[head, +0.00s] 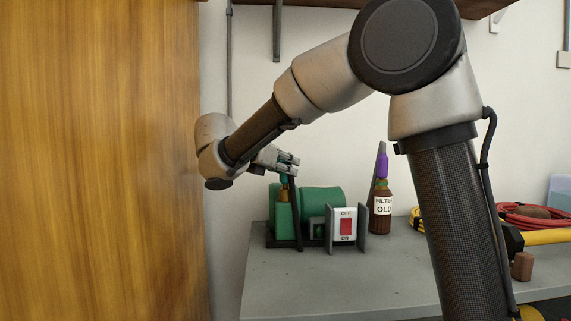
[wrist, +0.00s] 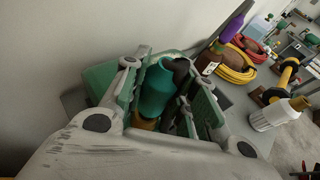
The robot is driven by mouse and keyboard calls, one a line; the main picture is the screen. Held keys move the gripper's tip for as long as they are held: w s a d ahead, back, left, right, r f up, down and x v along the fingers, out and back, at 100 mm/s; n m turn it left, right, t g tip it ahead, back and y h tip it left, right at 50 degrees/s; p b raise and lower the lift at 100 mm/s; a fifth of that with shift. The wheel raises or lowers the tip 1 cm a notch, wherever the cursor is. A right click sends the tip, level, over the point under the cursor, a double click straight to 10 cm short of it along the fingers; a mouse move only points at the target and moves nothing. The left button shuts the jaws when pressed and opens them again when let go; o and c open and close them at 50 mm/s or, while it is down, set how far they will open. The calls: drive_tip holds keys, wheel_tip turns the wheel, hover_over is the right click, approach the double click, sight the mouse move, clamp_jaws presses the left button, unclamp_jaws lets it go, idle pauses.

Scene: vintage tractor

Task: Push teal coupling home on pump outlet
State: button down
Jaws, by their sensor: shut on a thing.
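The teal coupling (head: 284,179) is at the upper left of the green pump (head: 284,220), just above its brass outlet (head: 284,193). My gripper (head: 291,165) comes in from the upper left and is shut on the coupling. In the wrist view the teal coupling (wrist: 154,92) lies between the two fingers, with the brass outlet (wrist: 143,122) close against its lower end. A dark hose (wrist: 181,72) shows beside it. Whether the coupling is fully seated on the outlet cannot be told.
An OFF/ON switch box (head: 345,224) stands right of the pump. A wooden panel (head: 100,160) fills the left. The grey bench front (head: 330,285) is clear.

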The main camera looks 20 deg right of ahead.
drive_tip(key=shift+f, duration=0.45)
drive_tip(key=c, duration=1.1)
unclamp_jaws()
drive_tip(key=shift+o, duration=0.2)
wheel_tip(320, 180, up, 10)
drive_tip(key=shift+f, duration=0.25)
drive_tip(key=s+d+f+m+g+y, duration=0.2)
drive_tip(key=s+d+f+m+y, duration=0.1)
drive_tip(key=s+d+f+m, duration=0.45)
drive_tip(key=s+d+f+m+g+y, duration=0.2)
drive_tip(key=s+d+f+m+y, duration=0.15)
drive_tip(key=s+d, duration=0.6)
drive_tip(key=s+f+m+y, duration=0.1)
drive_tip(key=s+f+m, duration=0.3)
drive_tip(key=s, duration=0.1)
drive_tip(key=s+a+f+m+y, duration=0.1)
drive_tip(key=s+f+m+y, duration=0.1)
drive_tip(key=s+f+m, duration=0.3)
drive_tip(key=s+a+f+m+y, duration=0.1)
drive_tip(key=s+f+m+y, duration=0.1)
drive_tip(key=s+f+m, duration=0.2)
drive_tip(key=shift+s+f+m+t, duration=0.2)
drive_tip(key=shift+s+m+t, duration=0.15)
drive_tip(key=shift+s, duration=0.65)
